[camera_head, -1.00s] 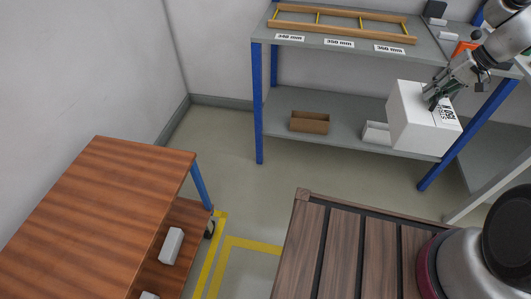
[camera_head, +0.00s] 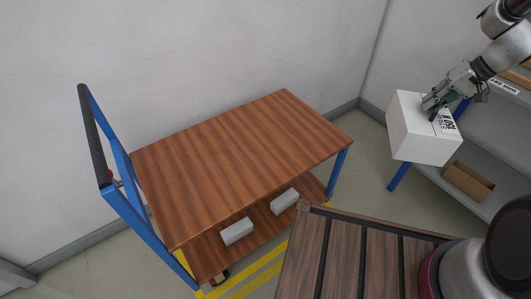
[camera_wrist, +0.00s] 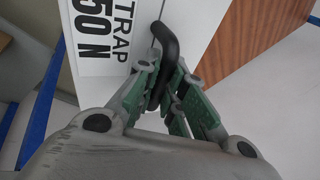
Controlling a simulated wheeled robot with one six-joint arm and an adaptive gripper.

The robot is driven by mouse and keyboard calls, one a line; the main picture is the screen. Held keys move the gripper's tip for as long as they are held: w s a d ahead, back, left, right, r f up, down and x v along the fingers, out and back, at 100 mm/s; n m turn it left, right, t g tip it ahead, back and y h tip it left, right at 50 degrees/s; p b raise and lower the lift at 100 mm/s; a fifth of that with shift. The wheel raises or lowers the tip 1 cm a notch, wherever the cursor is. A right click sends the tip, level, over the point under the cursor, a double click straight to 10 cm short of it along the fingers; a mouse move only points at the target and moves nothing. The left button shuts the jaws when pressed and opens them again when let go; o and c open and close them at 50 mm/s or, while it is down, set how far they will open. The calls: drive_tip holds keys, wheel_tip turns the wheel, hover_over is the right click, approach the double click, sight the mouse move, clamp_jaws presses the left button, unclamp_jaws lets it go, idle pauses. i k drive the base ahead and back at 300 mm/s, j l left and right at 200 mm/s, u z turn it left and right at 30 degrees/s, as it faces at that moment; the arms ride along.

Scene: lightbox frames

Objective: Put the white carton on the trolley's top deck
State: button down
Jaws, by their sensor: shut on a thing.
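The white carton (camera_head: 408,133) hangs from my gripper (camera_head: 433,106) at the right of the head view, in the air. In the wrist view my gripper (camera_wrist: 166,92) is shut on the black handle on the carton's top, beside the printed white face (camera_wrist: 95,30). The trolley's top deck (camera_head: 240,165) is a bare brown wooden board in the middle of the head view, to the left of the carton. The carton is apart from the deck.
The trolley has a blue and black push handle (camera_head: 95,140) at its left end. Two pale boxes (camera_head: 237,231) (camera_head: 284,201) lie on its lower deck. A grey shelf with a brown open box (camera_head: 468,181) stands at the right. My slatted top is in front.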

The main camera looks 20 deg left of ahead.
sight(280, 136)
drive_tip(key=i+l+u, duration=0.15)
drive_tip(key=u, duration=0.2)
drive_tip(key=i+l+u, duration=0.2)
drive_tip(key=u, duration=0.15)
drive_tip(key=i+l, duration=0.25)
drive_tip(key=l, duration=0.15)
drive_tip(key=i+l, duration=0.2)
drive_tip(key=l, duration=0.15)
drive_tip(key=i+l, duration=0.25)
drive_tip(key=l, duration=0.15)
